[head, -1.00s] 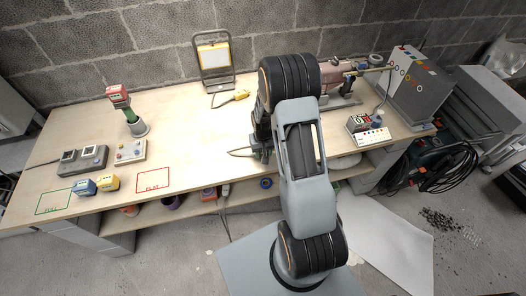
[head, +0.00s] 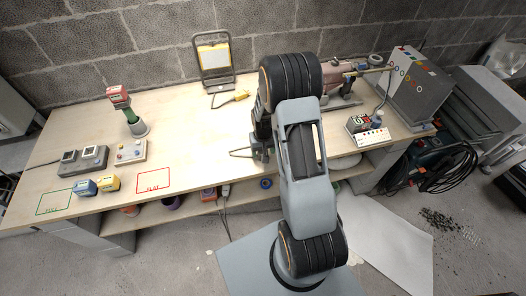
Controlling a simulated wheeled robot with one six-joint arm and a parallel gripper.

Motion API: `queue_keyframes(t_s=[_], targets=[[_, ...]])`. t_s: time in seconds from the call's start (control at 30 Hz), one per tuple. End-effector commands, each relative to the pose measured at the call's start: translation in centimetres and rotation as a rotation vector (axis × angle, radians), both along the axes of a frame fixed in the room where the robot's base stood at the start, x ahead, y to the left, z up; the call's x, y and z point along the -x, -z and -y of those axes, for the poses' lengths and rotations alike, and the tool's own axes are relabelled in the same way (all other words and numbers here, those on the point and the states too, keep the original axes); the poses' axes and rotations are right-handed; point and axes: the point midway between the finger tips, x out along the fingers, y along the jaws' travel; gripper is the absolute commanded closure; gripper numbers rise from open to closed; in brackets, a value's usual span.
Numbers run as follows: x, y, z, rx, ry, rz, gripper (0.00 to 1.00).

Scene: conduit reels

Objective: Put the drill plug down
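My gripper (head: 262,151) is low over the middle of the bench, mostly hidden behind my own arm. Its fingertips cannot be made out, so I cannot tell whether it is open or shut. A yellow plug-like piece (head: 241,96) lies on the bench by the work lamp, apart from my gripper.
The work lamp (head: 215,62) stands at the back. A charger (head: 82,160), blue battery (head: 85,188) and yellow battery (head: 108,183) are at left, near a red FLAT outline (head: 154,180). A grey panel box (head: 420,90) stands right. The bench (head: 190,135) is clear left of my gripper.

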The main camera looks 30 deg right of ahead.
Motion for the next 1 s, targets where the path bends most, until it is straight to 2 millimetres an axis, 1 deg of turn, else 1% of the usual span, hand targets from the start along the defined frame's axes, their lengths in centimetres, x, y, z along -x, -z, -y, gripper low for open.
queue_keyframes(t_s=[0.1,0.3,0.43,0.67,0.73,0.77,0.87,0.9,0.97,1.0], targets=[[-0.2,-2.4,0.0,0.002,0.0,0.01,0.33],[-0.1,-6.4,0.0,0.002,0.0,0.009,0.33],[-0.1,-8.6,0.0,0.001,0.0,0.007,0.33],[0.0,-11.0,-0.1,0.002,-0.002,0.009,0.33],[0.3,-12.2,-0.5,0.005,-0.009,0.021,0.33],[0.5,-12.9,-0.8,0.007,-0.014,0.03,0.33],[2.0,-16.0,-2.2,0.016,-0.039,0.076,0.33],[2.8,-17.3,-2.9,0.02,-0.053,0.099,0.33],[4.4,-19.2,-4.0,0.026,-0.073,0.135,0.33],[5.4,-20.4,-4.8,0.029,-0.088,0.158,0.33]])
